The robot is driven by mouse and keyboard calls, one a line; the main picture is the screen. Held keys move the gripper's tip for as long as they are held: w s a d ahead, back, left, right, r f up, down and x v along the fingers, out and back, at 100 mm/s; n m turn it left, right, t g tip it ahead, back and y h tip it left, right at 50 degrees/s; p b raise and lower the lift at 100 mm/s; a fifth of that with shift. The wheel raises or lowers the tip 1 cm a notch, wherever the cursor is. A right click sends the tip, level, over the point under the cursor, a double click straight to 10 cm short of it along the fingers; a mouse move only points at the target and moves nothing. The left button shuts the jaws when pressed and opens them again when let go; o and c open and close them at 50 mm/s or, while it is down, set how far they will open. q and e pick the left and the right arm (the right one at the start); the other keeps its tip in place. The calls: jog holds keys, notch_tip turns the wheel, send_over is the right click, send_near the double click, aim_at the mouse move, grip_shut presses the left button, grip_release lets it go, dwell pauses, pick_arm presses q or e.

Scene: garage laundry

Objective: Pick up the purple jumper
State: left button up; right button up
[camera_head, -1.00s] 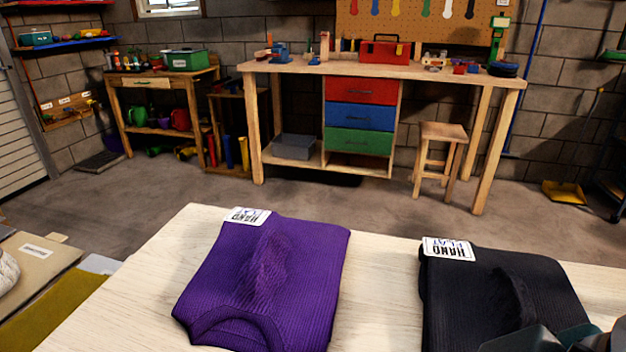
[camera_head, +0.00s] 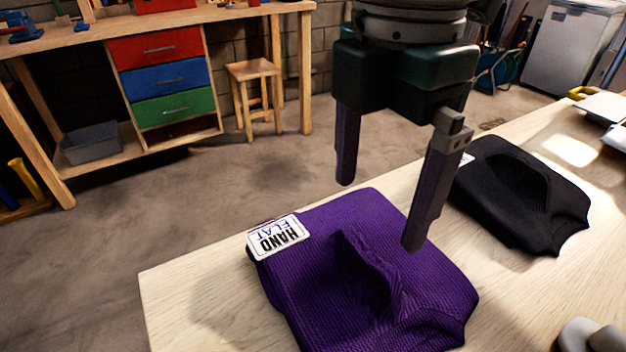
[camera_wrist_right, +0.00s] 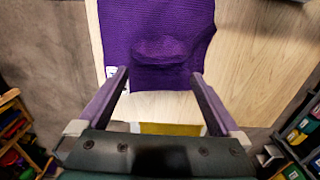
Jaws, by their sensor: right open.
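The purple jumper (camera_head: 320,285) lies folded on the pale wooden table, with a raised ridge in its middle and a white "HAND FLAT" label (camera_head: 276,236) at its far left corner. My right gripper (camera_head: 379,212) is open and empty, pointing down above the jumper's far part. Its fingers look apart from the cloth. In the right wrist view the jumper (camera_wrist_right: 155,25) fills the upper middle, with its ridge just beyond the open fingertips (camera_wrist_right: 160,75). My left gripper is not in view.
A folded black jumper (camera_head: 520,195) lies on the table (camera_head: 200,300) to the right of the purple one. Pale items (camera_head: 603,108) lie at the table's far right. A workbench with coloured drawers (camera_head: 165,78) and a wooden stool (camera_head: 255,85) stand across the floor.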

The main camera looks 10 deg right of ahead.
aim_at(367, 250)
notch_tip(367, 250, down, 2)
jog(key=shift+d+f, duration=0.1)
jog(key=shift+d, duration=0.05)
notch_tip(367, 250, down, 5)
jog(key=shift+f+b, duration=0.1)
jog(key=shift+b, duration=0.2)
jog(key=shift+c, duration=0.2)
grip_shut()
dwell(0.4)
